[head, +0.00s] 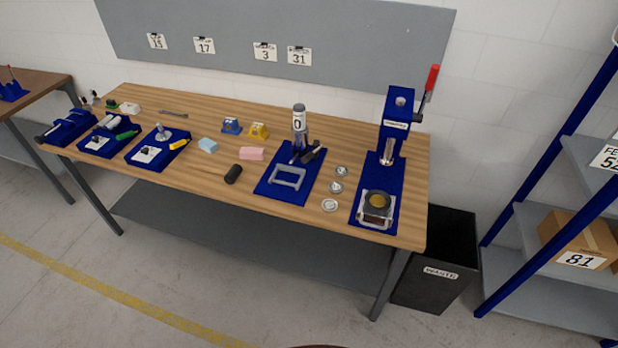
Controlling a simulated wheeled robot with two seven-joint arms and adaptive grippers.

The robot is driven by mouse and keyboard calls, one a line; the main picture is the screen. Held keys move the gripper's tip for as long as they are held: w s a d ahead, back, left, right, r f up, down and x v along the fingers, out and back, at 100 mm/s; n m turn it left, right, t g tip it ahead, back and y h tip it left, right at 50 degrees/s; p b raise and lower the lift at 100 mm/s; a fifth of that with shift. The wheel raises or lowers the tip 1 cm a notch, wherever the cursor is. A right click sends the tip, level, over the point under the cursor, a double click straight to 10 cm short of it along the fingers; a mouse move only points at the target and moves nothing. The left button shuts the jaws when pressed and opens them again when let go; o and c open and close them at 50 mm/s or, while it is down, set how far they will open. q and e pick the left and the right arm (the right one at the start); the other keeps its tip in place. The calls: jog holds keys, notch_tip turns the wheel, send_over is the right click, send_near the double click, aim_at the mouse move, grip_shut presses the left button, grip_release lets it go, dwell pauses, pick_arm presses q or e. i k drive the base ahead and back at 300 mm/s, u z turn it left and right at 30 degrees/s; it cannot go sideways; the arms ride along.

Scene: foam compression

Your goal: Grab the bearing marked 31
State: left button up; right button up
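Several small items stand on the wooden workbench (217,190). Three small round silver pieces that look like bearings lie in a rough line left of the press: a far one (342,171), a middle one (336,187) and a near one (330,205). Any numbers on them are too small to read. A tag reading 31 (299,57) hangs on the grey wall board, apart from the bearings. Neither of my grippers is in view.
A blue press (397,108) with a red-handled lever stands at the bench's right end. Left of the bearings is a blue mat (268,185) with tools and a grey frame. A black waste bin (437,290) and shelving (545,225) stand to the right. Floor in front is clear.

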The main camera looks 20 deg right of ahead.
aim_at(335, 187)
jog(key=z, duration=0.2)
jog(key=i, duration=0.85)
jog(key=z, duration=0.45)
